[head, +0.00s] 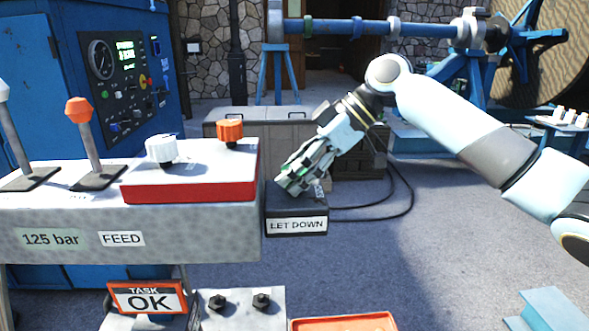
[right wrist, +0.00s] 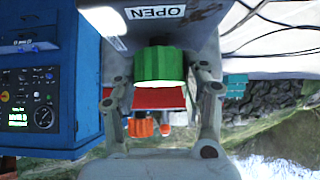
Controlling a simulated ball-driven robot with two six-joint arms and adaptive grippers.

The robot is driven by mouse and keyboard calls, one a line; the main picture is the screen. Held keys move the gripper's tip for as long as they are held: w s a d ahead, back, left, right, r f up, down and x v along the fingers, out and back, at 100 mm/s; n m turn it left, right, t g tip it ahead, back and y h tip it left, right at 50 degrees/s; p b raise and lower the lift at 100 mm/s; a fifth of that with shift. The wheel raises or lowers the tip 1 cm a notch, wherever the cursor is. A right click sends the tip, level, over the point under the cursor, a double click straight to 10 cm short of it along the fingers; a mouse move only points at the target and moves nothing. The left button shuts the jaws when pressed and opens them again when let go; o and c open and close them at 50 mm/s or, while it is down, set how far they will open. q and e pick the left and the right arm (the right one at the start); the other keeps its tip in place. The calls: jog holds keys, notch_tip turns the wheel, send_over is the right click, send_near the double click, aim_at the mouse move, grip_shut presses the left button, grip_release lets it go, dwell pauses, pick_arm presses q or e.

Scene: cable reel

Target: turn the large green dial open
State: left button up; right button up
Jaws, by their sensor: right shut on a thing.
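The large green dial (right wrist: 160,66) stands between the fingers of my right gripper (right wrist: 161,78) in the right wrist view. A white label reading OPEN (right wrist: 155,12) lies just beyond it. In the head view my right gripper (head: 300,172) reaches down from the upper right onto the dark box (head: 297,209) labelled LET DOWN. It is shut on the dial there, and its fingers hide most of the dial in that view. I cannot tell how far the dial is turned. My left gripper is not in view.
Left of the box is a console (head: 190,225) with a red-edged panel, a white knob (head: 161,148), an orange knob (head: 230,131) and levers (head: 85,140). A TASK OK sign (head: 147,297) stands below. Dark cables (head: 400,205) lie on open floor to the right.

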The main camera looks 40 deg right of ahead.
jog(key=m+t+h+p, duration=0.1)
jog(key=m+t+p, duration=0.1)
jog(key=m+p, duration=0.1)
jog(key=shift+r+m+h, duration=0.25)
jog(key=shift+m+h, duration=0.05)
jog(key=shift+h, duration=0.1)
jog(key=m+t+h+p, duration=0.1)
jog(key=m, duration=0.1)
jog(key=shift+a+m+h, duration=0.1)
jog(key=shift+m+h, duration=0.3)
jog(key=m+h, duration=0.2)
jog(key=m, duration=0.1)
jog(key=m+t+h, duration=0.1)
jog(key=m+h, duration=0.1)
jog(key=m, duration=0.1)
jog(key=shift+f+h, duration=0.15)
jog(key=shift+h, duration=0.25)
jog(key=m+g+h, duration=0.1)
jog(key=m+h, duration=0.2)
jog(key=m, duration=0.2)
jog(key=shift+h, duration=0.3)
jog(key=shift+m, duration=0.3)
jog(key=o, duration=1.2)
jog(key=shift+c, duration=0.2)
notch_tip(320, 180, up, 10)
